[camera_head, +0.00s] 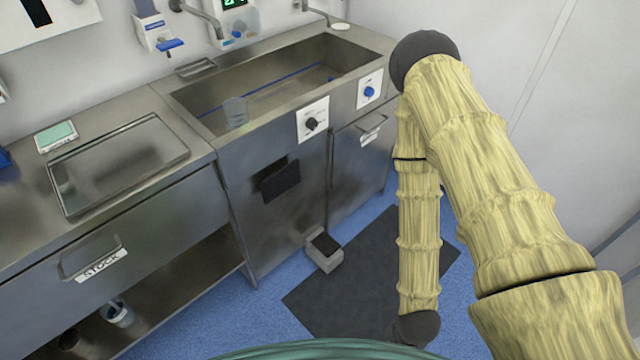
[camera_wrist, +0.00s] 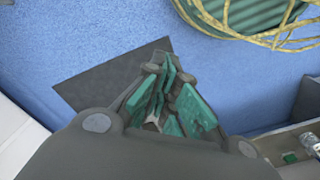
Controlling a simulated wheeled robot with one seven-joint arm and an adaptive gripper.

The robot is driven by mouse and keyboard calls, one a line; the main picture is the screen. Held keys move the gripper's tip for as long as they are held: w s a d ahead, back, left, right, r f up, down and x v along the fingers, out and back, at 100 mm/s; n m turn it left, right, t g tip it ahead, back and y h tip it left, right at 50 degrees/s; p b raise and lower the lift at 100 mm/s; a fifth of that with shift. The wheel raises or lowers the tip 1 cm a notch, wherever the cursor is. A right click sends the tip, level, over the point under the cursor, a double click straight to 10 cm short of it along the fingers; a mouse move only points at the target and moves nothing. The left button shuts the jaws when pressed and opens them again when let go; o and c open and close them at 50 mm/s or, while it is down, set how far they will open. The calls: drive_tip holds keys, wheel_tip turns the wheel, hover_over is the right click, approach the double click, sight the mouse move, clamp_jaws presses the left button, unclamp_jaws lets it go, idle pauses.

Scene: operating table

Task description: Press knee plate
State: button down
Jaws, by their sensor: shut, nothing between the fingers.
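The knee plate (camera_head: 279,180) is a black rectangular panel on the steel front of the sink cabinet, below the basin, in the head view. It is unobstructed there and does not show in the wrist view. My gripper (camera_wrist: 170,72) shows in the wrist view, shut and empty, with green pads on grey fingers, above the blue floor and the dark mat. In the head view my yellow-sleeved arm hangs down at the right, clear of the plate, and the gripper itself is not visible.
The sink basin (camera_head: 275,85) holds a clear cup (camera_head: 236,112). A small foot pedal box (camera_head: 323,250) stands on the floor near the dark mat (camera_head: 345,300). A steel counter with a lidded tray (camera_head: 118,162) and a STOCK drawer (camera_head: 150,225) is at left. Floor before the sink is otherwise open.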

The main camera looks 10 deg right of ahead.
drive_tip(key=w+a+f+m+t+y+b, duration=0.3)
drive_tip(key=w+a+b, duration=0.45)
drive_tip(key=w, duration=0.35)
drive_tip(key=w+a+f+m+t+y+b, duration=0.25)
drive_tip(key=w+a+b, duration=0.45)
drive_tip(key=w, duration=0.4)
drive_tip(key=w+r+m+t+y+b, duration=0.2)
drive_tip(key=w+r+t+b, duration=0.2)
drive_tip(key=w, duration=0.5)
drive_tip(key=w+r+m+t+y+b, duration=0.3)
drive_tip(key=w+r+t+b, duration=0.2)
drive_tip(key=w+r+b, duration=0.4)
drive_tip(key=shift+w+d+r+b, duration=0.35)
drive_tip(key=shift+w+b, duration=0.45)
drive_tip(key=shift+b, duration=0.45)
